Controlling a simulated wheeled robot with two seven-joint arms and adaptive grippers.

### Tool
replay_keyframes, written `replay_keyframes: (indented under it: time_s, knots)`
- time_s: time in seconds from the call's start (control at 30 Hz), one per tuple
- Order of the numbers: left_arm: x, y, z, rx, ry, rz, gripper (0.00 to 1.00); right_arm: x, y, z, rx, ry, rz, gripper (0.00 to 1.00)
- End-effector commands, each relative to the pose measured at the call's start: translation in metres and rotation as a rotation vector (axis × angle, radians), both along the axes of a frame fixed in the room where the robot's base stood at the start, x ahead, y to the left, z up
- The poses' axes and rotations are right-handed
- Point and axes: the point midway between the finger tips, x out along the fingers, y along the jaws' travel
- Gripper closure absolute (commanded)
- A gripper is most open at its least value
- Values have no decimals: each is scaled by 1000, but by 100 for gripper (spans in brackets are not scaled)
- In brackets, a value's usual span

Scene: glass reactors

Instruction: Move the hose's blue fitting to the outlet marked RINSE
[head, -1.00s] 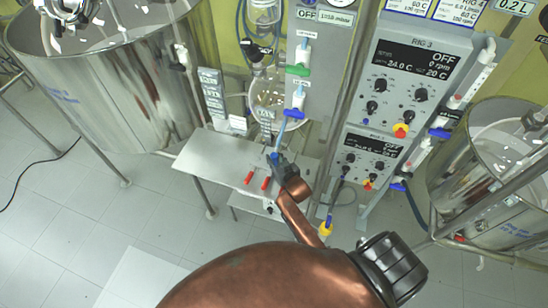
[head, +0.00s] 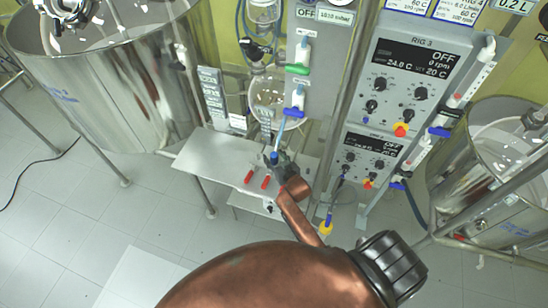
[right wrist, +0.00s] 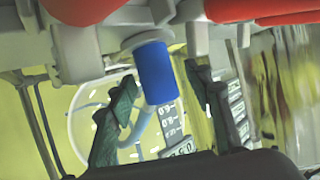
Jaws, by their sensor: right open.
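The blue fitting (head: 274,157) is at the back edge of the steel shelf in the head view, with a pale hose (head: 281,136) rising from it. In the right wrist view the blue fitting (right wrist: 158,72) is a short blue cylinder against a pale round collar (right wrist: 147,40). My right gripper (head: 281,161) is at the fitting, with its dark fingers open on either side of it in the wrist view. I see gaps between fingers and fitting there. My left gripper is not in view. I cannot read a RINSE mark.
A panel with green and blue clips (head: 294,112) stands behind. A steel tank (head: 110,85) is at left.

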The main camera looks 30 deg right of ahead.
Motion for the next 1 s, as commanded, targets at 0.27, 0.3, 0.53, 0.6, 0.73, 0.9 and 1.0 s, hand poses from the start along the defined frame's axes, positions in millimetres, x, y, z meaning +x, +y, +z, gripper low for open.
replay_keyframes:
  time_s: [0.27, 0.3, 0.53, 0.6, 0.73, 0.9, 1.0]
  knots:
    - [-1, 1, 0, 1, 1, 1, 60, -21, 2, 7, 0, 2, -1, 54]
    - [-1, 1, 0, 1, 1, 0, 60, -28, 2, 10, 0, 1, -1, 54]
    - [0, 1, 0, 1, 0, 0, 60, -73, 8, 29, 1, 1, -1, 54]
    - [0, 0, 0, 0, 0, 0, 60, -84, 10, 34, 1, 1, 0, 54]
    - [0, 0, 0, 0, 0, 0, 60, -100, 13, 42, 1, -1, 0, 54]
    - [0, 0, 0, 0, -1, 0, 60, -109, 14, 47, 0, -1, 0, 54]
    - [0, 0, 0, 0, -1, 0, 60, -111, 14, 47, 0, 0, 0, 54]
